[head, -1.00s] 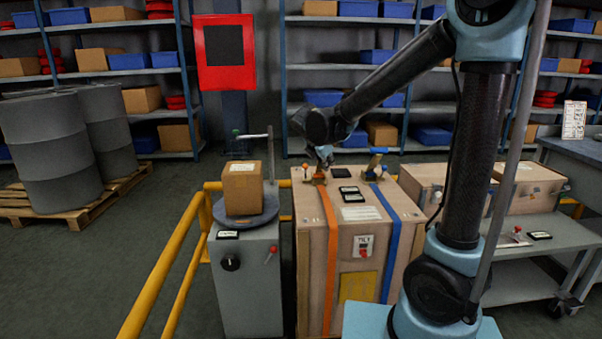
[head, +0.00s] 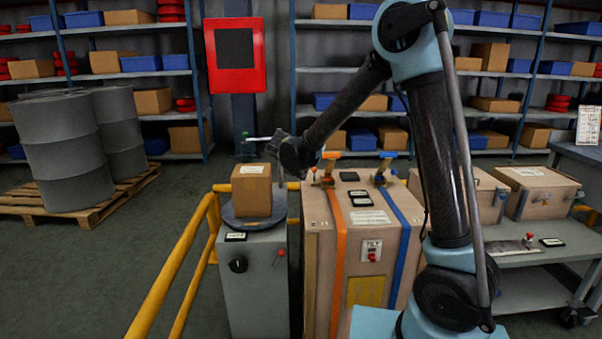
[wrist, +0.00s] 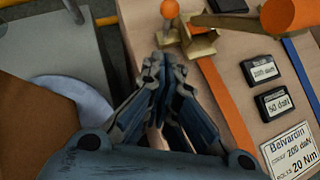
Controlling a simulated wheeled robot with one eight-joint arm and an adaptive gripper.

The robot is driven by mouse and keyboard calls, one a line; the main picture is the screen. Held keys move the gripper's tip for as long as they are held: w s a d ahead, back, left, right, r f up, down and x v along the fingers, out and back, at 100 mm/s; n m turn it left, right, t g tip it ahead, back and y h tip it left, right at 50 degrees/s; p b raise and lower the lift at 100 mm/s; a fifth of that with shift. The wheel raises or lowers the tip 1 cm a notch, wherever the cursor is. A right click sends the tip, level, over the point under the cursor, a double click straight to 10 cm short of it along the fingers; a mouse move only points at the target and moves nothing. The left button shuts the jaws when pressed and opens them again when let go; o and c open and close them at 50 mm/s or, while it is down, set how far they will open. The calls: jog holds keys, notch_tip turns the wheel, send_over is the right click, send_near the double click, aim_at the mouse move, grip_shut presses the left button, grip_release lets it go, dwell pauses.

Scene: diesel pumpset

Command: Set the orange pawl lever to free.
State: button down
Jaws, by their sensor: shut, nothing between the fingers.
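The orange pawl lever shows in the wrist view as a small orange ball knob (wrist: 170,9) on a brass ratchet (wrist: 198,42), at the top of the orange strap (wrist: 228,105). A thick orange handle (wrist: 288,14) lies to its right. My gripper (wrist: 164,60) is shut and empty, pointing down at the crate top, with its fingertips just below the knob in the picture and apparently apart from it. In the head view, the orange handle (head: 331,155) stands at the crate's back left edge; my wrist is left of it, and the fingertips are hard to make out.
The wooden crate (head: 318,255) also carries a blue strap (head: 404,222) with its own ratchet, and black labels. A cardboard box (head: 251,190) stands on a round plate on the grey cabinet (head: 254,285) to the left.

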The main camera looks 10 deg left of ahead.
jog(key=w+f, duration=0.1)
jog(key=w, duration=0.2)
jog(key=w+d+f, duration=0.1)
jog(key=w, duration=0.1)
jog(key=shift+w+f, duration=0.2)
jog(key=shift+f, duration=0.1)
jog(key=shift+w+d, duration=0.2)
jog(key=shift+w, duration=0.45)
jog(key=shift+a+r, duration=0.1)
jog(key=shift+a, duration=0.1)
